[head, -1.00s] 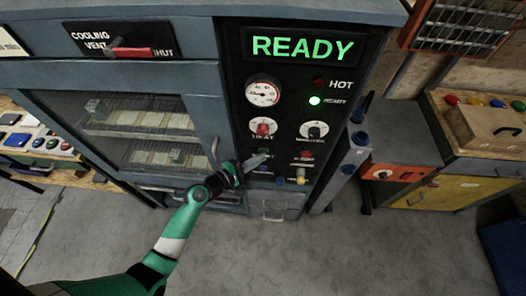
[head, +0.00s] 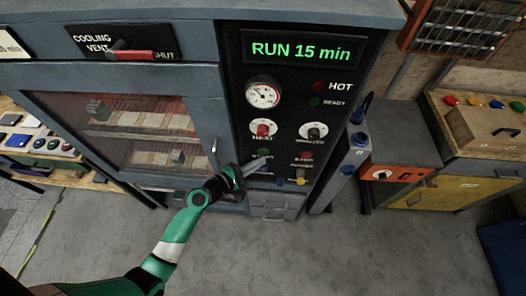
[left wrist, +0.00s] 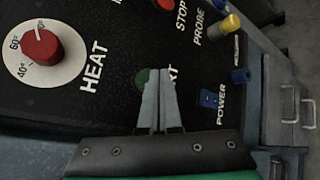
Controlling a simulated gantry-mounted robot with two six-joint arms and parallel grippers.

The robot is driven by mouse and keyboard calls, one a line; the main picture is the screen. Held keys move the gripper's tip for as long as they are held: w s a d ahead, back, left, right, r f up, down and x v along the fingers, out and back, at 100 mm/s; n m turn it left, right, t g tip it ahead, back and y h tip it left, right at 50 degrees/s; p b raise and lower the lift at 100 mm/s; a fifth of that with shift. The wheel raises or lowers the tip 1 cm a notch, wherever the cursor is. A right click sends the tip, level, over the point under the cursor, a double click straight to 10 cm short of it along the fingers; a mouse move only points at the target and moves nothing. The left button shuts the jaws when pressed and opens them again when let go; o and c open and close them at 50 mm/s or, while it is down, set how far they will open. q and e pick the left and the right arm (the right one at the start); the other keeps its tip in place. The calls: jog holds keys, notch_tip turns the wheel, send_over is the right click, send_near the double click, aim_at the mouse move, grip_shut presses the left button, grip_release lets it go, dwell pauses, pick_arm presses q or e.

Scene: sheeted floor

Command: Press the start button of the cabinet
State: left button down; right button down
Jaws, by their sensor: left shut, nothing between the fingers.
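The cabinet (head: 212,110) has a black control panel whose display (head: 301,48) reads "RUN 15 min" in green. The green start button (head: 263,153) sits low on the panel, below the red HEAT knob (head: 263,129); it also shows in the left wrist view (left wrist: 142,77), partly hidden by the fingertips. My left gripper (head: 265,160) is shut and empty, its tips at the start button (left wrist: 157,75). I cannot tell whether they touch it. The label beside the button is partly covered. My right gripper is not in view.
Near the fingers are a red STOP button (left wrist: 166,4), a yellow PROBE plug (left wrist: 230,23) and a blue POWER switch (left wrist: 211,99). The cabinet door handle (head: 215,150) is left of the panel. A blue-grey post (head: 347,165) stands to the right. The floor in front is clear.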

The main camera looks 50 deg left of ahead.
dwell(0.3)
pick_arm(q)
jog(key=shift+s+d+p, duration=0.75)
jog(key=shift+s+d, duration=0.95)
jog(key=shift+s, duration=0.2)
